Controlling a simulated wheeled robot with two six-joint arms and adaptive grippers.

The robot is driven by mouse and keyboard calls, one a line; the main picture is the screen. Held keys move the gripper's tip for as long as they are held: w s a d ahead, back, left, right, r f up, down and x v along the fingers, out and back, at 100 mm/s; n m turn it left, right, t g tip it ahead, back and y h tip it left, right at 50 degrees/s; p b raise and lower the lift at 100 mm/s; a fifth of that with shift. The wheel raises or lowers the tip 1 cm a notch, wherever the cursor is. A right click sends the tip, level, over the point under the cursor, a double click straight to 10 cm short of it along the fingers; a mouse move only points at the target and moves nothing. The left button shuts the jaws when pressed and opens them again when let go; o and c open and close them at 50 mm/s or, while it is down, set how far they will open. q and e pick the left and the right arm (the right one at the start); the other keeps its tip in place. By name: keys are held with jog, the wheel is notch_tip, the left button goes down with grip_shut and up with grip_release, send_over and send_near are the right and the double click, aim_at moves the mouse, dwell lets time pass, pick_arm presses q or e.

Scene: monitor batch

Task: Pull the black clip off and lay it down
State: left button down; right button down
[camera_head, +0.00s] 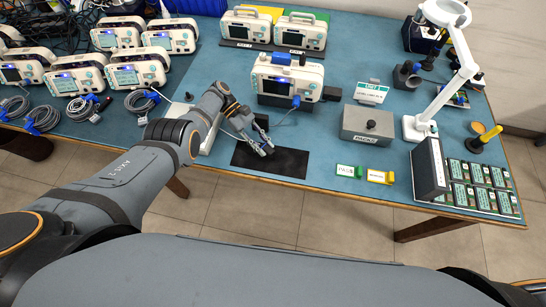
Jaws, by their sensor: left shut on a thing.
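My left gripper (264,148) reaches in from the left and points down over a black mat (290,162) near the table's front edge. Its fingers are shut on a small dark thing, which I take to be the black clip; its outline is hard to tell against the dark mat. Whether it touches the mat cannot be told. A white monitor (287,77) with a dark screen and a blue part on top stands just behind the mat. A blue connector (296,101) sits at its front. My right gripper is not in view.
A grey box (368,125) with a black knob stands right of the mat. Green (349,171) and yellow (380,177) tags lie at the front. A white lamp (421,123) stands farther right. Several monitors and coiled cables (141,101) fill the left.

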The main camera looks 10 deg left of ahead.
pick_arm(q)
jog(key=shift+f, duration=0.2)
jog(key=shift+f+b, duration=0.75)
jog(key=shift+b, duration=0.2)
jog(key=shift+f, duration=0.15)
jog(key=c, duration=1)
grip_release()
jog(key=shift+c, duration=0.2)
